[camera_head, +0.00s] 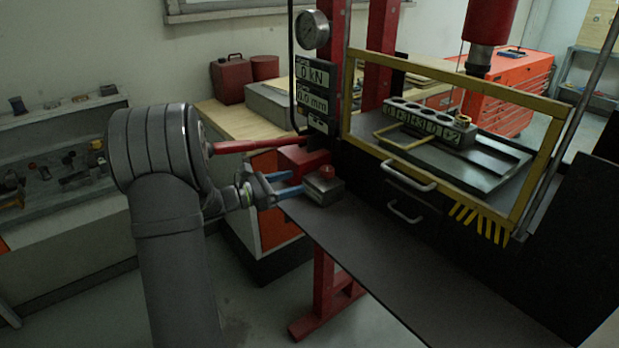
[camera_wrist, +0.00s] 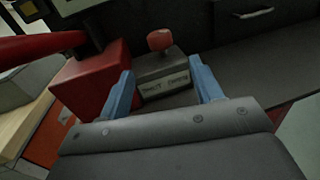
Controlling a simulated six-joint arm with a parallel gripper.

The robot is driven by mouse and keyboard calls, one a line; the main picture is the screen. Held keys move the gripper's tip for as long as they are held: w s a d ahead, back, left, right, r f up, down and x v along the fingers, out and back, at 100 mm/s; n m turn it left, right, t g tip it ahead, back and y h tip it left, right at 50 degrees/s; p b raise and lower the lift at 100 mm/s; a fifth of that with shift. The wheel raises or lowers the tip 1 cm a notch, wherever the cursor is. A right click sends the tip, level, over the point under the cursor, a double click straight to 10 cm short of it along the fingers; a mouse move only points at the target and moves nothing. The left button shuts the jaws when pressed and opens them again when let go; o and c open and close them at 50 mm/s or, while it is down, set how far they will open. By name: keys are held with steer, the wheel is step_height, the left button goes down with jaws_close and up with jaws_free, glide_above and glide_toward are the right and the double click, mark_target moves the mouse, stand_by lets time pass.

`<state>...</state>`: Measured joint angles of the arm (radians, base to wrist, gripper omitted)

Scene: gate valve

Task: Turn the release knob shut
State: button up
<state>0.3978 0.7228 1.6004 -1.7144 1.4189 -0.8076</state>
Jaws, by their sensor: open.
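The release knob (camera_head: 327,171) is a small red knob on top of a grey block (camera_head: 322,190), which stands at the left end of the dark shelf. In the wrist view the knob (camera_wrist: 160,39) stands up from the grey block (camera_wrist: 165,75), whose front carries a label too blurred to read. My gripper (camera_head: 294,184) has blue fingers and is open, just left of the block. In the wrist view my gripper (camera_wrist: 163,85) has one finger on each side of the block, with the knob beyond the fingertips. I see no contact with the knob.
A red pump body (camera_head: 303,160) with a long red lever (camera_head: 245,145) is close behind my gripper. A yellow-framed guard (camera_head: 450,95) stands to the right, before a numbered holder (camera_head: 430,123). A gauge (camera_head: 312,29) and displays hang above. The dark shelf (camera_head: 400,265) is clear toward the front right.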

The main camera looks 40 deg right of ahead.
steer(key=w+a, duration=0.1)
steer(key=a, duration=0.6)
steer(key=shift+w, duration=0.2)
steer(key=n+t, duration=0.4)
steer(key=t, duration=0.2)
glide_toward(321, 174)
steer(key=d, duration=0.4)
steer(key=w+d, duration=0.1)
steer(key=d, duration=0.7)
steer(key=shift+w, duration=0.25)
steer(key=shift+m+g, duration=0.3)
steer(key=shift+g, duration=0.1)
steer(key=c, duration=1)
